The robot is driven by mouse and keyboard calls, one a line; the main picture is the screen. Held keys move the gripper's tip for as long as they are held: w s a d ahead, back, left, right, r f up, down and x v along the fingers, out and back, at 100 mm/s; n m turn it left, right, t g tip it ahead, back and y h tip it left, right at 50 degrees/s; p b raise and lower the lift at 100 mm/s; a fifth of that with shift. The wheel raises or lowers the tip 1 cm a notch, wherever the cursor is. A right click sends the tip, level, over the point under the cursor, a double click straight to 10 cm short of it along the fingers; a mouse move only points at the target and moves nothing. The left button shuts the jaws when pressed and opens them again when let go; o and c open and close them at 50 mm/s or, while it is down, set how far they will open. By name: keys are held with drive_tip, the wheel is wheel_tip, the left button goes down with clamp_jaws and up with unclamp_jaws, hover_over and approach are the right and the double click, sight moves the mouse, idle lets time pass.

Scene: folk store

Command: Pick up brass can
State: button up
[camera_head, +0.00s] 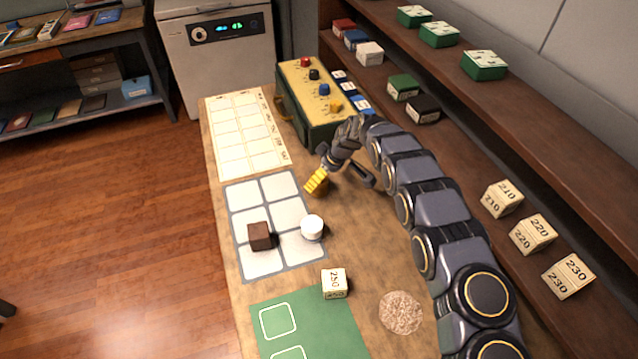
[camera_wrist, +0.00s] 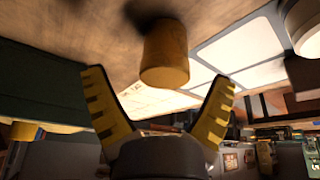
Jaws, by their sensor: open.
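The brass can (camera_wrist: 165,55) is a plain yellow-brown cylinder standing on the table. In the wrist view, where the scene appears upside down, it shows between and just beyond the tips of my gripper (camera_wrist: 158,95). The two fingers with ridged yellow pads are spread wide on either side of it, with visible gaps and nothing held. In the head view my gripper (camera_head: 341,178) is low over the table, and a yellow finger pad hides most of the can.
A green control box (camera_head: 313,115) with knobs stands behind the gripper. A white cylinder (camera_head: 312,229) and a dark brown cube (camera_head: 260,236) stand on the pale grid mat (camera_head: 262,190) nearby. A block marked 250 (camera_head: 334,284) sits nearer. Shelves (camera_head: 470,120) line the right side.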

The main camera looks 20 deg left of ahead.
drive_tip(key=x, duration=0.3)
drive_tip(key=shift+s+f, duration=0.4)
drive_tip(key=shift+f, duration=0.05)
drive_tip(key=shift+w+f, duration=0.1)
drive_tip(key=shift+f, duration=0.2)
drive_tip(key=shift+r, duration=0.1)
drive_tip(key=c, duration=1.1)
drive_tip(key=shift+c, duration=0.2)
